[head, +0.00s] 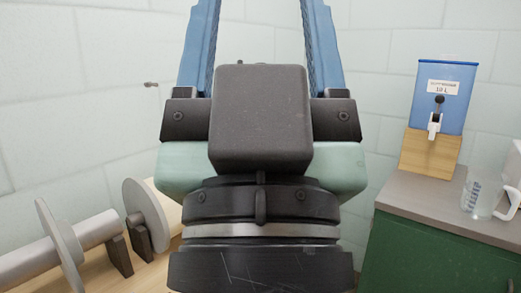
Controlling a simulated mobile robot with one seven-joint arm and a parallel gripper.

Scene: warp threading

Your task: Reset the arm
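My gripper (260,25) fills the middle of the head view, very close to the camera. Its two blue fingers stand well apart and run up out of the top of the picture, so their tips are hidden. Only pale wall shows between the visible parts of the fingers. The dark wrist and pale green gripper body are below them. The gripper looks open, with nothing seen held.
At the lower left, a grey roller (60,250) with round flanges rests on a wooden surface. At right, a green cabinet (430,245) bears a blue 10 L dispenser (443,85) on a wooden block (430,153) and a clear measuring jug (482,198). A pale block wall stands behind.

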